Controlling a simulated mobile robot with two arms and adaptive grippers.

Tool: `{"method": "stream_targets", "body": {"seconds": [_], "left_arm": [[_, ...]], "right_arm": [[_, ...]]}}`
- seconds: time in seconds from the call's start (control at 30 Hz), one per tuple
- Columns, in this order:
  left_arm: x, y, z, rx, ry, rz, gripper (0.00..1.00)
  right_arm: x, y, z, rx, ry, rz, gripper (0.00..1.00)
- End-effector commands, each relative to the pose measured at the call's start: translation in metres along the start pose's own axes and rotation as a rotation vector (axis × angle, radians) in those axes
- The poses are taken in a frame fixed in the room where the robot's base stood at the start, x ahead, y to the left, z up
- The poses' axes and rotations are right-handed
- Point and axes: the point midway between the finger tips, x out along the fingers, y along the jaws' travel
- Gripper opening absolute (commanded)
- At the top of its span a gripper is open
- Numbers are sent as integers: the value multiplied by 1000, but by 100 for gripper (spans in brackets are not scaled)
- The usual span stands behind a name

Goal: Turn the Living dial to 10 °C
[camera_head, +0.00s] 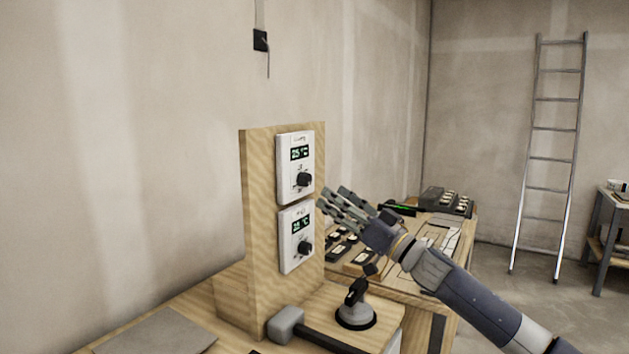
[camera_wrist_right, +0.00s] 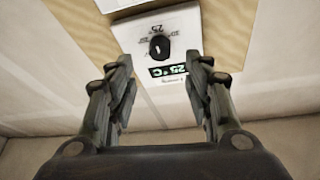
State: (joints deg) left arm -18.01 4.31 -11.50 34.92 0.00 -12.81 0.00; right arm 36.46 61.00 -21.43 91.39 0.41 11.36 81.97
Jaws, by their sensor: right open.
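Two white thermostats are mounted one above the other on a wooden upright. The upper thermostat (camera_head: 309,167) has a black dial (camera_head: 304,180) below a green display that appears to read 25 °C. The lower thermostat (camera_head: 288,256) has a similar dial (camera_head: 304,247) and display. Their name labels are too small to read, so I cannot tell which is Living. My right gripper (camera_head: 331,198) is open and empty, just right of the thermostats. In the right wrist view, one thermostat's dial (camera_wrist_right: 158,47) lies ahead between the open fingers, apart from them, with its display (camera_wrist_right: 168,70) reading about 25 °C.
A mallet (camera_head: 287,324) and a black-handled suction cup (camera_head: 356,312) rest on the bench below the thermostats. Behind my right arm, a second table (camera_head: 452,243) holds several small items. A ladder (camera_head: 550,160) leans on the back wall.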

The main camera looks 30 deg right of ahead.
Motion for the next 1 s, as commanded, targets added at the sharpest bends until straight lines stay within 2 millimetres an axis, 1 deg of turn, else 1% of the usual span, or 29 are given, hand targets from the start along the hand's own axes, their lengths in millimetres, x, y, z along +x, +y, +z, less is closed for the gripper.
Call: {"method": "stream_targets", "body": {"seconds": [0.03, 0.17, 0.3, 0.4, 0.47, 0.57, 0.83, 0.87, 0.9, 0.97, 1.0], "left_arm": [[-7, 2, 1, 0, -2, 3, 40], [-15, 2, -2, 1, 3, 2, 40], [-21, -2, -18, 1, 25, -2, 40], [-24, -5, -30, 2, 43, -5, 40], [-26, -6, -33, 2, 49, -6, 40], [-26, -7, -33, 2, 48, -8, 40], [-26, -7, -19, 1, 27, -8, 40], [-26, -7, -18, 1, 25, -8, 40], [-26, -7, -16, 1, 23, -8, 40], [-26, -7, -15, 1, 20, -8, 40], [-26, -7, -15, 1, 20, -8, 40]], "right_arm": [[10, -2, -5, 0, 3, -1, 47], [30, -2, -4, 2, 4, -1, 47], [50, -1, -3, 0, 2, -1, 47], [60, -1, -2, 0, 1, 0, 47], [64, -1, -2, 1, 1, 0, 47], [68, -1, 0, 0, -1, -1, 47], [69, 0, 1, -1, -1, -1, 47], [69, 0, 1, -1, -1, -1, 44], [69, 0, 1, -1, -1, -1, 35], [69, -1, 1, -1, -1, -1, 22], [69, 0, 1, -1, -1, -1, 13]]}}
